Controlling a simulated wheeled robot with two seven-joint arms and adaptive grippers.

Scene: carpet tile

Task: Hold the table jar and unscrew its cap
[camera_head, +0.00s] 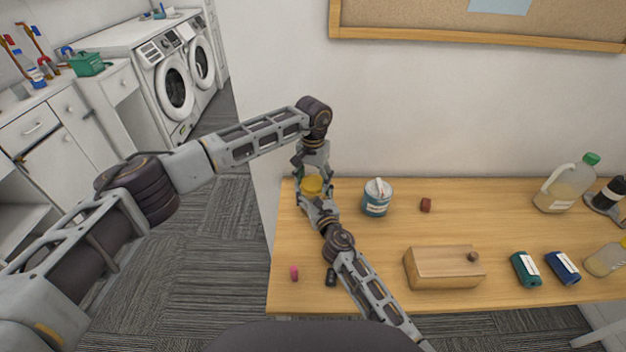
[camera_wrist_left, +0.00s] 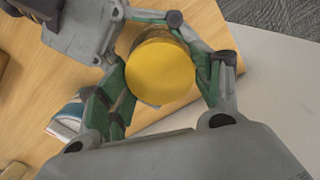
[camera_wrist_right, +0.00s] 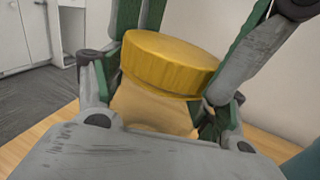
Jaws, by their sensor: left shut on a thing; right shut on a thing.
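The table jar (camera_wrist_right: 150,108) has a pale tan body and a wide yellow cap (camera_wrist_right: 170,62); it is near the table's left back edge. The cap also shows in the head view (camera_head: 312,185) and from above in the left wrist view (camera_wrist_left: 160,72). The cap sits on top of the jar; I cannot tell how tightly. My left gripper (camera_head: 313,172) reaches down from above, shut with its green pads on either side of the cap. My right gripper (camera_head: 312,202) comes from the front, shut around the jar body, partly hiding it. I cannot tell whether the jar touches the table.
A wooden box (camera_head: 443,268), a teal pack (camera_head: 525,268), a blue pack (camera_head: 563,267) and a jug (camera_head: 565,187) are further right. A pink item (camera_head: 294,273) and black item (camera_head: 331,278) lie in front.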

